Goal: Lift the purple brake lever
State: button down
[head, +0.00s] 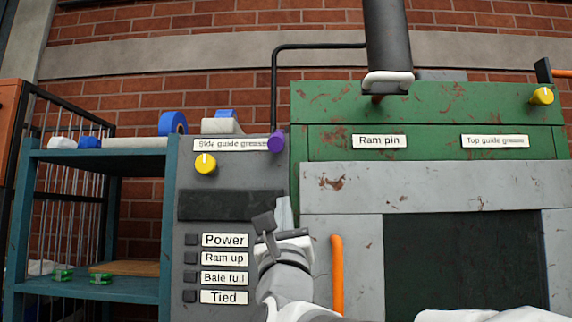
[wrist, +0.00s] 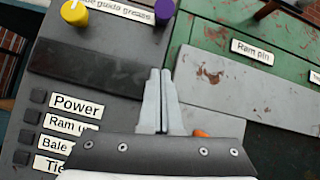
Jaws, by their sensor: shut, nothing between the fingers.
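A purple knob (head: 276,141) sits at the lower end of a bent black rod (head: 275,85), over the right end of the "Side guide grease" label. The rod runs up and then right toward a thick grey cylinder. In the wrist view the purple knob (wrist: 164,11) is at the top edge, just above my fingertips in the picture. My gripper (head: 284,203) is below the knob, pointing up, in front of the grey panel. Its two fingers (wrist: 160,76) are together with nothing between them. The gripper appears apart from the knob.
A yellow knob (head: 205,163) is left of the purple one. Indicator labels, such as "Power" (head: 225,240), are at lower left. An orange handle (head: 337,270) stands right of my wrist. The green machine (head: 330,105) fills the right; a blue shelf (head: 100,158) stands left.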

aim_at(278, 138)
jog(key=p+x, duration=0.2)
jog(key=x, duration=0.7)
jog(key=shift+w+r+p, duration=0.15)
jog(key=shift+r+p, duration=0.05)
jog(key=shift+p, duration=0.15)
jog(key=r, duration=0.2)
jog(key=r+p, duration=0.1)
jog(key=shift+s+a, duration=0.35)
jog(key=shift+s+a+r, duration=0.1)
jog(key=shift+s+r, duration=0.05)
jog(key=shift+r, duration=0.25)
jog(key=shift+r, duration=0.1)
jog(key=shift+s+r+g+p, duration=0.25)
jog(key=shift+r+g+p, duration=0.1)
jog(key=shift+p, duration=0.5)
